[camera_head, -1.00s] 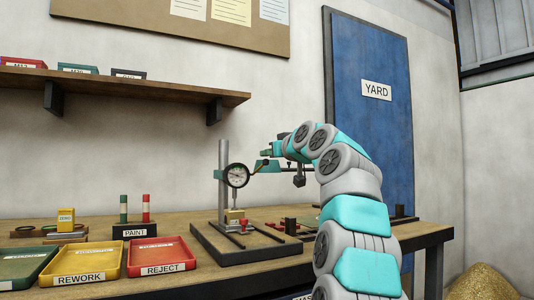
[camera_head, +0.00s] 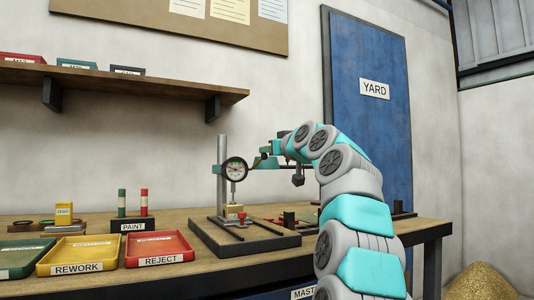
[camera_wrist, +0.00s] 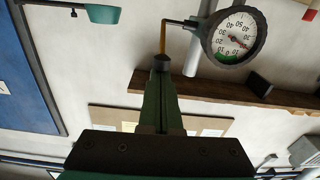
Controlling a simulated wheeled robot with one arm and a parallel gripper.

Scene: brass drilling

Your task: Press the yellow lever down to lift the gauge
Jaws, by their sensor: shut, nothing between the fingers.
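The round dial gauge (camera_head: 234,170) is clamped to an upright grey post (camera_head: 222,150) on a dark stand base (camera_head: 235,238). Its stem points down over a small brass block (camera_head: 232,211). The yellow lever (camera_wrist: 163,38) sticks out beside the gauge (camera_wrist: 238,35) in the wrist view, which is upside down. My gripper (camera_wrist: 161,64) is shut and empty, its tips at the end of the lever. Whether they touch it I cannot tell. In the head view my gripper (camera_head: 262,161) is just right of the gauge, and the lever is hard to see there.
A yellow REWORK tray (camera_head: 77,255) and a red REJECT tray (camera_head: 158,248) lie left of the stand. Paint markers (camera_head: 133,210) stand behind them. A shelf (camera_head: 120,86) hangs above. Small dark fixtures (camera_head: 290,220) sit right of the stand, below my arm.

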